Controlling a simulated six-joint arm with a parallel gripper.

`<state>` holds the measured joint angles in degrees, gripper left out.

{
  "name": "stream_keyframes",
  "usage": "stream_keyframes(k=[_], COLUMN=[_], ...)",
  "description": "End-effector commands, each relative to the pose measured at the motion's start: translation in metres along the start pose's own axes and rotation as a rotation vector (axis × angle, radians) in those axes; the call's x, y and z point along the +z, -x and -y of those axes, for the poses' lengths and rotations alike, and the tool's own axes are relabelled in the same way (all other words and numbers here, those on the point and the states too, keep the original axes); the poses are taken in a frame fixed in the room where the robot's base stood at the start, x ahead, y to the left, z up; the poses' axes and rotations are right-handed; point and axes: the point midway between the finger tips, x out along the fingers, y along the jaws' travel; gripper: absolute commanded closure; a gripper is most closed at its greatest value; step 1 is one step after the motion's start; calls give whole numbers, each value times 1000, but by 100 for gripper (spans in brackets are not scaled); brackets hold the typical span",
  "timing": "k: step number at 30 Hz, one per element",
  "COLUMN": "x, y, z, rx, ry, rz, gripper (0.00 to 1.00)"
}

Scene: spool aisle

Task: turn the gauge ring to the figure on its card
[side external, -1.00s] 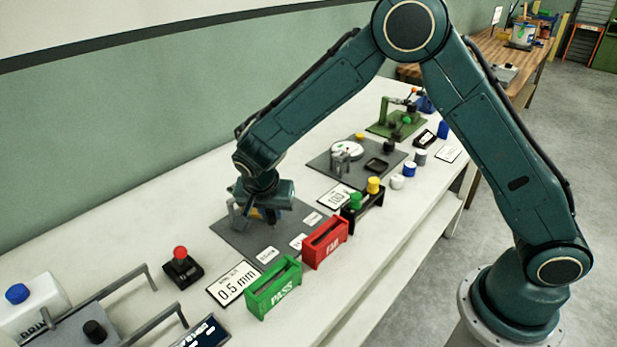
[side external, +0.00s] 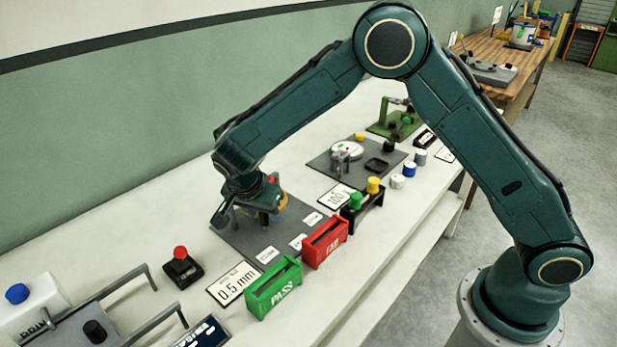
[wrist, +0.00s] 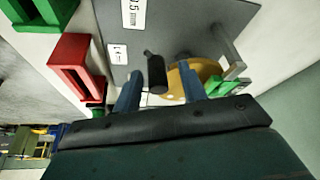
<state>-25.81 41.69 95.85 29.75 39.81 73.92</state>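The brass disc (wrist: 193,76), which looks like the gauge ring, sits by the grey plate in the wrist view, partly hidden by a finger. A black handle (wrist: 155,74) stands in front of it. My gripper (wrist: 159,71) is open, its two blue fingers on either side of the handle with gaps showing. In the side view my gripper (side external: 243,214) is low over the grey plate (side external: 262,240) and hides most of the ring. The card (side external: 235,283) reads 0.5 mm. A plate label (wrist: 133,13) also ends in 5 mm. The ring's setting cannot be read.
A green PASS bin (side external: 273,288) and a red FAIL bin (side external: 324,238) stand in front of the plate. A red-topped button box (side external: 182,268) is to the left. A rack with green and yellow knobs (side external: 362,208) is to the right. Bare bench lies behind the button box.

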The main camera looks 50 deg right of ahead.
Motion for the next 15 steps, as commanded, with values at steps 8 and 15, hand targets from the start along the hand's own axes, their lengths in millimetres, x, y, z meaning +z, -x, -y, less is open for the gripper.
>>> stream_keyframes(k=[8,15], x=[-1,-1], y=[0,9], z=[-1,0], rx=[2,0], ry=[0,1], rz=[-1,-1], gripper=[59,59])
